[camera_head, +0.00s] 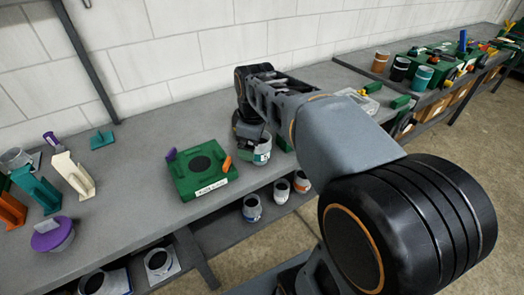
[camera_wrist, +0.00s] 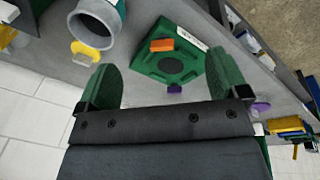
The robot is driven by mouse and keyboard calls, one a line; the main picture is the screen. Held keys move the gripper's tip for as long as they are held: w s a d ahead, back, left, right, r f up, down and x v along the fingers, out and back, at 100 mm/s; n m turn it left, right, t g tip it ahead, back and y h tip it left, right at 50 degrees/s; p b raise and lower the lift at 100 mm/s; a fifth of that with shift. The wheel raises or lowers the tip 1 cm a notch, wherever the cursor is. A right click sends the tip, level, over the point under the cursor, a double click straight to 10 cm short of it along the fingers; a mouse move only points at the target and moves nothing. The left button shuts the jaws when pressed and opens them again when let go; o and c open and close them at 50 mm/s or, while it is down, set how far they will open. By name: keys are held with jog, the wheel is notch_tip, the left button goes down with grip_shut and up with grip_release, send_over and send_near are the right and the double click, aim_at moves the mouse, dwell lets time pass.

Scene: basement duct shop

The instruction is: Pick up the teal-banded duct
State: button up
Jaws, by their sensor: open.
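A pale grey duct (camera_head: 262,153) with a green-teal band stands on the bench beside my gripper (camera_head: 250,128), partly hidden by it in the head view. In the wrist view a grey open-ended duct (camera_wrist: 93,24) with a teal band shows at the upper left, with a yellow tab (camera_wrist: 85,50) by its rim. It lies beyond the left finger, outside the jaws. My gripper (camera_wrist: 164,62) is open, its green fingers wide apart with nothing held between them. I cannot tell whether it touches the duct.
A green fixture block (camera_head: 203,171) with a dark round hole, orange and purple tabs and a label lies left of my gripper. Purple, white, teal and orange parts stand farther left. Several ducts (camera_head: 252,208) stand on the lower shelf. A wall runs behind the bench (camera_head: 140,160).

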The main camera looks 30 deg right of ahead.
jog(key=shift+o, duration=0.6)
jog(key=w+d+n+g+b, duration=0.1)
jog(key=w+d+n+g, duration=0.1)
jog(key=w+d+n, duration=0.5)
jog(key=w+n, duration=0.4)
jog(key=shift+w+d+r+n, duration=0.15)
jog(key=shift+w+r+n, duration=0.05)
jog(key=shift+n, duration=0.2)
jog(key=n, duration=0.1)
send_over(260, 149)
jog(key=w+d, duration=0.2)
jog(key=w, duration=0.2)
notch_tip(260, 149, down, 8)
jog(key=shift+s+a+r+b, duration=0.1)
jog(key=shift+a+r+b, duration=0.05)
jog(key=shift+b, duration=0.25)
jog(key=shift+s+a+f, duration=0.1)
jog(key=shift+f, duration=3.05)
jog(key=shift+c, duration=0.4)
jog(key=c, duration=0.7)
jog(key=shift+c, duration=0.5)
jog(key=shift+r, duration=0.15)
